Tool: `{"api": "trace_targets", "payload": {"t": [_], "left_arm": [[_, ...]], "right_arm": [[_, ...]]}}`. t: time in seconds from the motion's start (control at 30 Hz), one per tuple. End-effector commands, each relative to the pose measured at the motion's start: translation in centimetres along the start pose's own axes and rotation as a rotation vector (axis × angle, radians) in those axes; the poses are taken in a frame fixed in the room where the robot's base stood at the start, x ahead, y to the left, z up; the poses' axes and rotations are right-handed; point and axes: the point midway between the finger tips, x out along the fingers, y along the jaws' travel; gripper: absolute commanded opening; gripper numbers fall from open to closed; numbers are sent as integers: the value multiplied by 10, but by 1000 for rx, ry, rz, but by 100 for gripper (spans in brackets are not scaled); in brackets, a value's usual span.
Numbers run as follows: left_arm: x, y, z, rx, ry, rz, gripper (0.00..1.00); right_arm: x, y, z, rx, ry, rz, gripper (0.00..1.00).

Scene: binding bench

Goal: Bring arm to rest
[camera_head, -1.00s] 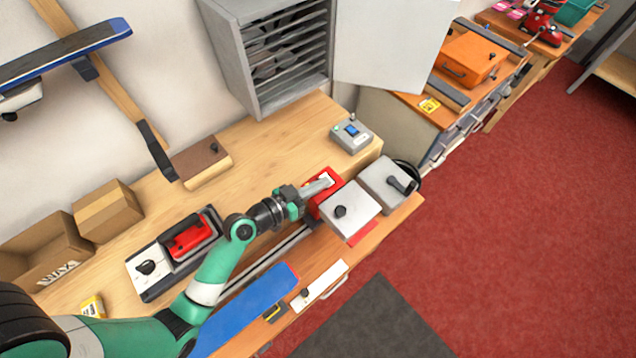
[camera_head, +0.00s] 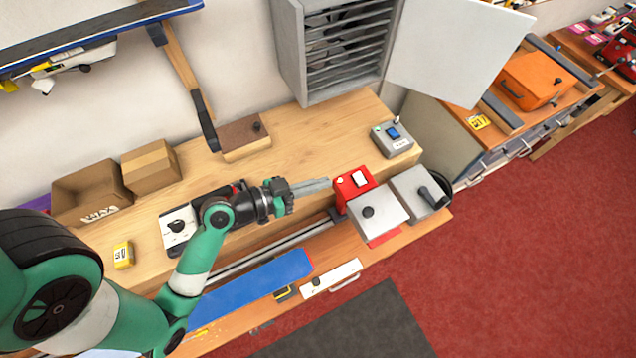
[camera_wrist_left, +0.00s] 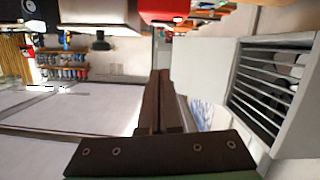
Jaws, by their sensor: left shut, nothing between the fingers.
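My left arm, green and white, comes in from the left in the head view. Its gripper (camera_head: 312,187) is shut and empty above the wooden bench (camera_head: 300,138), just left of the red box (camera_head: 350,184) with a white switch plate. A small gap shows between the fingertips and the red box. In the left wrist view the dark fingers (camera_wrist_left: 160,100) are together with nothing between them. My right gripper is in neither view.
A blue board (camera_head: 250,290) lies along the bench front. A grey cabinet (camera_head: 292,50) with an open door (camera_head: 455,55) stands behind. Cardboard boxes (camera_head: 152,168) are at the left.

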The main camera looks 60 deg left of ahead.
Motion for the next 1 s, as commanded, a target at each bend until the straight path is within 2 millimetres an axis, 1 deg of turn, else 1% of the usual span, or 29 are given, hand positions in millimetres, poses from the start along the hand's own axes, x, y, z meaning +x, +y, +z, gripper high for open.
{"api": "trace_targets", "payload": {"t": [0.1,0.6,0.67,0.7,0.77,0.87,0.9,0.97,1.0], "left_arm": [[-3,0,0,0,-1,1,0],[-3,0,0,1,0,1,0],[-2,4,-2,3,-1,9,0],[0,8,-6,10,2,23,0],[6,17,-24,38,25,54,0],[24,40,-78,119,110,129,0],[31,52,-108,165,158,163,0],[41,74,-156,247,237,202,0],[45,89,-189,302,292,221,0]], "right_arm": [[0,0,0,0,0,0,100],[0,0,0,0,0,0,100],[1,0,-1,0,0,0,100],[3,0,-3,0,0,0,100],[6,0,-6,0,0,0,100],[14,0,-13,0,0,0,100],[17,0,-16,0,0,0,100],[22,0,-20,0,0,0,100],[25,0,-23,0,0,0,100]]}}
